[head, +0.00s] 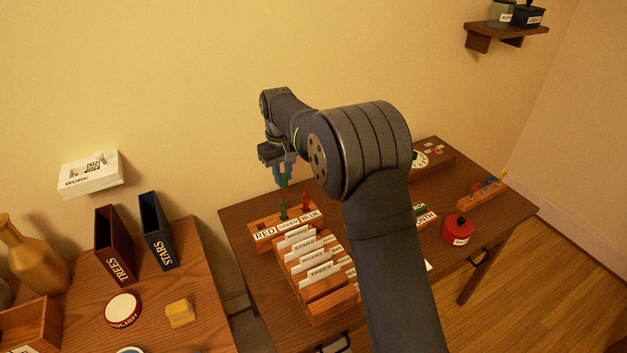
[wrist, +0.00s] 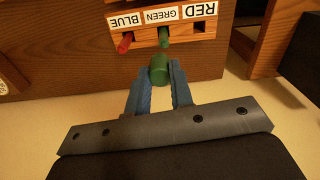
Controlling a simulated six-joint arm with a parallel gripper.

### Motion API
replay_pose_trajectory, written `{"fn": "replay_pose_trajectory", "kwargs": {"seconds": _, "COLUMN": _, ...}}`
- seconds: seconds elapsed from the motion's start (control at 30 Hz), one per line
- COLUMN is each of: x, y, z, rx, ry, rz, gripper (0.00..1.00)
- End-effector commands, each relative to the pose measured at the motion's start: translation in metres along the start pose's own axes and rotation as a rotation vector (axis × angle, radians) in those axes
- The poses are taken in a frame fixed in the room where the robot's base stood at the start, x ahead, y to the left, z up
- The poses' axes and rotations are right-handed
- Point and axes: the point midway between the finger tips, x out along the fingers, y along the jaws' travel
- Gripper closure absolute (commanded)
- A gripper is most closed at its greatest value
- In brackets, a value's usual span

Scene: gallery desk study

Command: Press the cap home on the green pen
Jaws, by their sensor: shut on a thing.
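My gripper (head: 281,180) is shut on a green cap (wrist: 159,71), held between its blue fingers; the cap also shows in the head view (head: 283,183). The green pen (head: 283,211) stands in the wooden pen rack (head: 262,224), at the slot labelled GREEN. It also shows in the wrist view (wrist: 164,38), just beyond the cap. In the head view the cap is above the pen, with a gap between them. A red pen (head: 305,208) stands at the slot labelled BLUE. The slot labelled RED shows no pen.
A card file box (head: 336,300) with several labelled tabs stands in front of the rack. A red tin (head: 457,231) and a rack of small tools (head: 481,193) are at the right of the desk. A white switch box (head: 91,174) is on the wall at left.

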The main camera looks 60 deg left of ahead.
Motion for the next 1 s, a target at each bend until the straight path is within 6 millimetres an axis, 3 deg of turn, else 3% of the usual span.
{"fn": "replay_pose_trajectory", "kwargs": {"seconds": 0.27, "x": 0.011, "y": -0.006, "z": -0.004, "rx": -0.007, "ry": -0.002, "rz": -0.001, "gripper": 1.0}}
{"fn": "replay_pose_trajectory", "kwargs": {"seconds": 0.7, "x": 0.051, "y": -0.005, "z": -0.004, "rx": -0.007, "ry": 0.0, "rz": 0.0, "gripper": 1.0}}
{"fn": "replay_pose_trajectory", "kwargs": {"seconds": 1.0, "x": 0.063, "y": -0.005, "z": -0.004, "rx": -0.007, "ry": 0.0, "rz": 0.0, "gripper": 1.0}}
